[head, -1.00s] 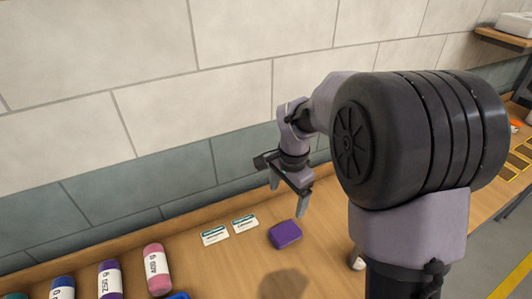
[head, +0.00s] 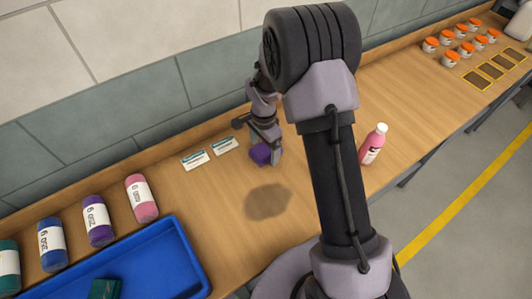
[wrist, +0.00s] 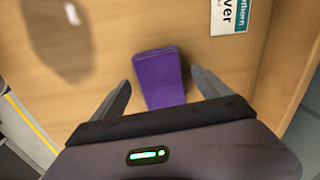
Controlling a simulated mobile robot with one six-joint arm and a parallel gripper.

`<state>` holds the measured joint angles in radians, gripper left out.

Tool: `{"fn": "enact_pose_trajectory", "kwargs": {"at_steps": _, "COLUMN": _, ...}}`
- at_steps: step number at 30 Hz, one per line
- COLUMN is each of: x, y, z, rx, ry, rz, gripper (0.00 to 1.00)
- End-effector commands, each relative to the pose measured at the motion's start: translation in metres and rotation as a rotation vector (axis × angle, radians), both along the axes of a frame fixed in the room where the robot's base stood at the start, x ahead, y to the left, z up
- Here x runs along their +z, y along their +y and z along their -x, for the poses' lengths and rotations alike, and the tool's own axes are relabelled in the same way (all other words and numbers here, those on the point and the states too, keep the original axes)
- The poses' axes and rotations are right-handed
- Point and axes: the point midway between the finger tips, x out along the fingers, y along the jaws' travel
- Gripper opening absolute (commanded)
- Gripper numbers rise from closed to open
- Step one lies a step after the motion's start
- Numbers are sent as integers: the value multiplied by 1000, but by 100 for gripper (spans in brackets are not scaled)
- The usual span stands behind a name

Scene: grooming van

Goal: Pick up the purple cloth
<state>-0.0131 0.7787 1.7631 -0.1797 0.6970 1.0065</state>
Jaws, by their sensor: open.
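The purple cloth (head: 259,154) is a small folded block lying on the wooden counter (head: 225,215), close to the back wall. My gripper (head: 272,158) is low over it and partly covers it in the head view. In the wrist view the purple cloth (wrist: 158,78) lies between the two spread fingers of my gripper (wrist: 160,80), with gaps on both sides. The jaws are open and empty. I cannot tell how high the fingertips are above the counter.
Several labelled bottles (head: 98,222) and a blue tray (head: 150,250) are further left. A pink bottle (head: 373,144) stands right of my arm. Orange-lidded jars (head: 451,58) are at the far right.

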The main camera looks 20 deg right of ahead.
Motion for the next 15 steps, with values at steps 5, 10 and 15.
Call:
{"fn": "enact_pose_trajectory", "kwargs": {"at_steps": 5, "x": -11, "y": 0, "z": 0, "rx": 0, "ry": -1, "rz": 0, "gripper": 87}}
{"fn": "enact_pose_trajectory", "kwargs": {"at_steps": 10, "x": -11, "y": 0, "z": 0, "rx": 0, "ry": -1, "rz": 0, "gripper": 70}}
{"fn": "enact_pose_trajectory", "kwargs": {"at_steps": 15, "x": -11, "y": 0, "z": 0, "rx": 0, "ry": -1, "rz": 0, "gripper": 36}}
